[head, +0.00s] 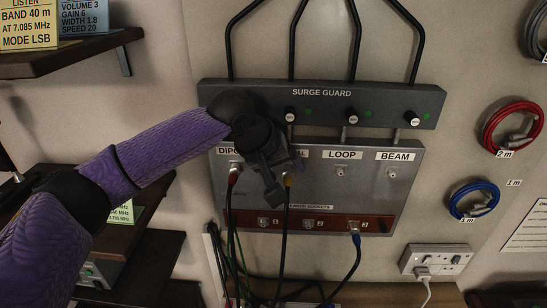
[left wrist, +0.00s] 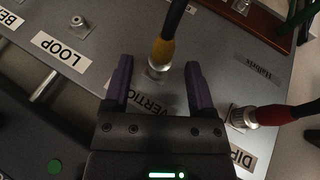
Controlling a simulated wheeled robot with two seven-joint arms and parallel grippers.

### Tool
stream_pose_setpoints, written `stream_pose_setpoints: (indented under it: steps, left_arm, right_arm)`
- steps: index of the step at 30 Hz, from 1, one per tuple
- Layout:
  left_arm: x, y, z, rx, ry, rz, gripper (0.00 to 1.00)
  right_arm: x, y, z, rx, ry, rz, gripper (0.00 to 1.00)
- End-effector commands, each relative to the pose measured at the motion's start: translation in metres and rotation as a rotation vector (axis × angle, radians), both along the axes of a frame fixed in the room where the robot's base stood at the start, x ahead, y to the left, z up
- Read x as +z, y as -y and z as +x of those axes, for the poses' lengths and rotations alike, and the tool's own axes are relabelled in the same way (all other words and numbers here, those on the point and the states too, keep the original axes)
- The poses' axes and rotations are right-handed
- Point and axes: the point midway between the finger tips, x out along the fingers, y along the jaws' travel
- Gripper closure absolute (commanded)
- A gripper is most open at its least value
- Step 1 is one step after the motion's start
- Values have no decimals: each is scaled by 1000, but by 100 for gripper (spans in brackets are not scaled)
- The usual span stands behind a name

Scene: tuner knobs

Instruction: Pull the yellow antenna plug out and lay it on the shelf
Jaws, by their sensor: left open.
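The yellow antenna plug (left wrist: 162,52) sits in the socket at the VERTICAL label on the grey panel (head: 330,185), its dark cable hanging down. In the head view the plug (head: 288,181) shows just right of my left gripper (head: 273,187), which partly covers it. My left gripper is open and empty. In the left wrist view its two purple fingers (left wrist: 158,72) are spread, with the plug near the gap at their tips; contact cannot be told. My right gripper is not in view. Dark wooden shelves (head: 70,54) are at the left.
A red plug (left wrist: 243,117) sits beside it in the DIPOLE socket. The LOOP (head: 340,171) and BEAM sockets are empty. Cables hang under the panel. The SURGE GUARD bar (head: 400,98) is above.

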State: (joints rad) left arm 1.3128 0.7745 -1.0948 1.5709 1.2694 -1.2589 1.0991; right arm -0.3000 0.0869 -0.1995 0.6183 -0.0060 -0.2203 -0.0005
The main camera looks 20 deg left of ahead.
Motion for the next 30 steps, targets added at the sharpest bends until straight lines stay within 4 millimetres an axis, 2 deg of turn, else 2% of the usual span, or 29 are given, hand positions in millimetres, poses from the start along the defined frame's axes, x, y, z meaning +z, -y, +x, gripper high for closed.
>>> stream_pose_setpoints:
  steps: [6, 8, 15, 17, 30]
  left_arm:
    - [-1, 0, 1, 0, 1, 1, 28]
    - [-1, 0, 1, 0, 1, 1, 39]
    - [0, 0, 0, 0, 1, 1, 89]
    - [0, 0, 0, -1, 2, 0, 100]
    - [0, 3, -9, -1, -1, 0, 100]
  right_arm:
    - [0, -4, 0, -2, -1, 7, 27]
    - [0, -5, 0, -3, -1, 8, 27]
    - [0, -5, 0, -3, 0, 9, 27]
    - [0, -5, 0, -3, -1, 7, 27]
    - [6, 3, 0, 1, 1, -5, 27]
